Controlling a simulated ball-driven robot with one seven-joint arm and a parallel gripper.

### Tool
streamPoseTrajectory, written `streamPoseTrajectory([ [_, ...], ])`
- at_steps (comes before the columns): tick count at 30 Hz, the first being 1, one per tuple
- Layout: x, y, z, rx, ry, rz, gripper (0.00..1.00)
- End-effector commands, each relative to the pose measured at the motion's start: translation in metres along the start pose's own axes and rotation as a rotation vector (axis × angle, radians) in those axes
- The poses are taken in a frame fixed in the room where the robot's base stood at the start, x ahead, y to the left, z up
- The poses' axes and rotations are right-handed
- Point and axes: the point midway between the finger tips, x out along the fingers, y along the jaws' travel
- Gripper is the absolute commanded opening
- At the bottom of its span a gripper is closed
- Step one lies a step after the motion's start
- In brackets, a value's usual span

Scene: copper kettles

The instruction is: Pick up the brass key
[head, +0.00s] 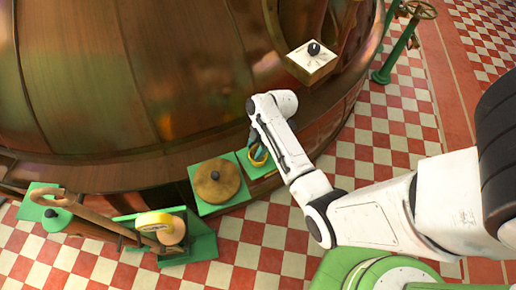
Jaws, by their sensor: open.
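A small yellow ring-shaped piece (259,156), which looks like part of the brass key, shows at a small green plate (246,166) on the kettle's ledge. The rest of it is hidden or too small to make out. My gripper (256,141) points down just above it, at the end of my white arm. Its fingers are dark, small and partly covered by my wrist. It is open. I cannot tell whether the fingers are around the yellow piece or only over it.
A round wooden lid (216,181) sits on a green plate left of my gripper. A white-topped box with a dark knob (312,52) is up right. The copper kettle (150,75) fills the back. A wooden lever (100,216) and yellow disc (154,221) stand lower left.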

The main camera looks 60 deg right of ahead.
Motion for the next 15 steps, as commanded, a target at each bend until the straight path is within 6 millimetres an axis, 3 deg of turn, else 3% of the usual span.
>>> streamPoseTrajectory([
  [5,0.0001,0.0000,0.0000,0.000,0.000,0.000,0.46],
  [15,0.0000,-0.0001,0.0001,0.000,-0.001,0.000,0.14],
])
